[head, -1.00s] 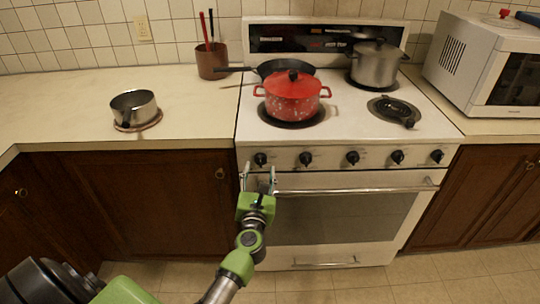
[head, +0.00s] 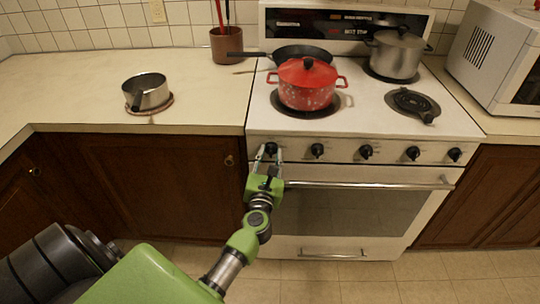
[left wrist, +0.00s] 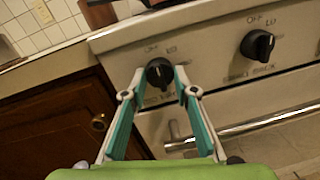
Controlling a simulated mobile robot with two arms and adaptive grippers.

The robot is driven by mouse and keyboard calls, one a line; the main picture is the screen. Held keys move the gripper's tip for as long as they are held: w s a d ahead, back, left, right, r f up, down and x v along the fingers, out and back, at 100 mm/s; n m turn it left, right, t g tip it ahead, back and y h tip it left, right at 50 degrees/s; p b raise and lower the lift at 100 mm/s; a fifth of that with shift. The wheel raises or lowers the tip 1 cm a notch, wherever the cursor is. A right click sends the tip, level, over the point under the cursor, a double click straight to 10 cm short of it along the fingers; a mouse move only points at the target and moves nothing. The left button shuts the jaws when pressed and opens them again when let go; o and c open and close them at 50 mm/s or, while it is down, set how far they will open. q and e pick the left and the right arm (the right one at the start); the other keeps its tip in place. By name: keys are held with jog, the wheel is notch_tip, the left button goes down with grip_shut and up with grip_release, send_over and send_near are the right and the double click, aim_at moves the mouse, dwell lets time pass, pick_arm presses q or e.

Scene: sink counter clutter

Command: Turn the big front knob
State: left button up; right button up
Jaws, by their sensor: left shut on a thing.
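A row of several black knobs runs along the white front panel of the stove (head: 340,149). My left gripper (head: 267,155) reaches up to the leftmost knob (head: 271,148). In the left wrist view, the fingers of my left gripper (left wrist: 159,79) stand on either side of this black knob (left wrist: 159,72), closed on it. The second knob (left wrist: 258,45) shows to the right, clear of the fingers. My right gripper is not in view.
The oven door handle (head: 370,185) runs just below and right of my left gripper. A red pot (head: 307,86), a black pan (head: 290,54) and a steel pot (head: 397,55) stand on the stovetop. A small saucepan (head: 147,92) sits on the left counter.

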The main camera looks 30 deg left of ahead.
pick_arm(q)
jog(key=shift+r+m+p, duration=0.15)
jog(key=shift+m+p, duration=0.35)
jog(key=shift+p, duration=0.15)
jog(key=shift+r+m+p, duration=0.15)
jog(key=shift+m+p, duration=0.95)
jog(key=m+p, duration=0.3)
jog(key=m, duration=0.1)
jog(key=shift+g, duration=0.3)
jog(key=shift+m+p, duration=0.5)
jog(key=shift+a, duration=0.1)
jog(key=o, duration=1.1)
jog(key=shift+w, duration=0.1)
jog(key=shift+f, duration=0.2)
